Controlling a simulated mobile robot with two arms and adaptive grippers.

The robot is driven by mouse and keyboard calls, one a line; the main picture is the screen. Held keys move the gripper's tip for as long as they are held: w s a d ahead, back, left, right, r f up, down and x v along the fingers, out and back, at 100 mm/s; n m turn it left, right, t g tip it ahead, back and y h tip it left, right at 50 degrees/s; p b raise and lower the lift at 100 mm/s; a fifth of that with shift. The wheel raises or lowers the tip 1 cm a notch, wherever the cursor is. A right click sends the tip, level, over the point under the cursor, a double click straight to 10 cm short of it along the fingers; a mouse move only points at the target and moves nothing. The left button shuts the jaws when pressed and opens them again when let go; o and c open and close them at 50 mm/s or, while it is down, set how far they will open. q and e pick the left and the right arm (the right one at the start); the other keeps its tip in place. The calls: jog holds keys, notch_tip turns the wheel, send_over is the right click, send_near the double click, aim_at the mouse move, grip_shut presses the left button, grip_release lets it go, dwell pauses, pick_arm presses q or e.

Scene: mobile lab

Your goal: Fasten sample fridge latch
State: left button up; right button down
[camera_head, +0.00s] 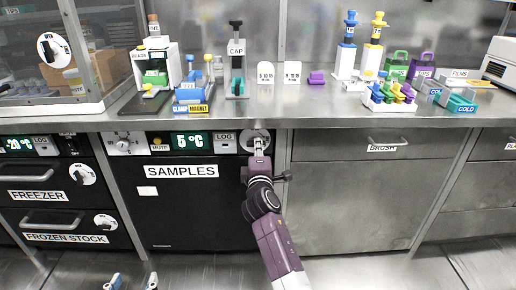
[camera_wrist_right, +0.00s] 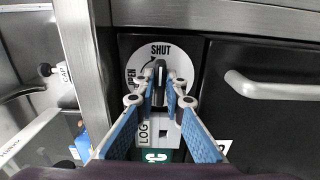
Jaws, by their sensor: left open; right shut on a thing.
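The sample fridge (camera_head: 170,205) is the black-fronted unit labelled SAMPLES under the bench, and its door looks flush. Its latch is a white round dial (camera_head: 247,135) at the top right, partly hidden by my right gripper (camera_head: 258,147). In the right wrist view the dial (camera_wrist_right: 183,60) reads SHUT at the top and OPEN at the left. There my right gripper (camera_wrist_right: 160,84) is shut on the dark latch knob, which stands upright below the word SHUT. My left gripper (camera_head: 132,283) is open and empty, low at the bottom edge.
The fridge's display and LOG label (camera_head: 223,141) sit left of the dial. The freezer (camera_head: 40,185) is further left, and a BRUSH drawer (camera_head: 350,145) is to the right. The bench top (camera_head: 290,115) overhangs the dial and carries several lab items.

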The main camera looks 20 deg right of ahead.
jog(key=shift+f, duration=0.15)
jog(key=c, duration=2)
grip_release()
jog(key=v, duration=1.2)
jog(key=shift+s, duration=0.1)
